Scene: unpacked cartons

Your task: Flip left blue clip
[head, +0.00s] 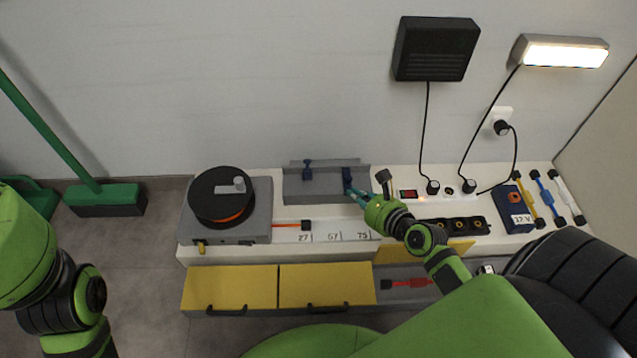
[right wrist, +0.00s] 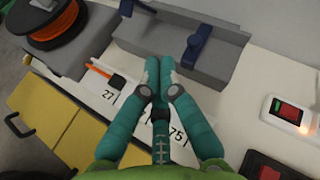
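A grey fixture (head: 325,188) on the white bench holds two blue clips. The left blue clip (head: 307,169) stands at its back left; in the right wrist view this clip (right wrist: 136,8) is at the top edge, partly cut off. The right blue clip (head: 347,175) is near the fixture's right end and also shows in the right wrist view (right wrist: 194,47). My right gripper (head: 352,191) is by the right clip in the head view. In the right wrist view its teal fingers (right wrist: 159,63) are together, with nothing visible between them, over the fixture's front edge. My left gripper is out of view.
A black spool with orange filament (head: 221,196) stands left of the fixture. Yellow drawers (head: 230,287) are below. The wall is behind the fixture.

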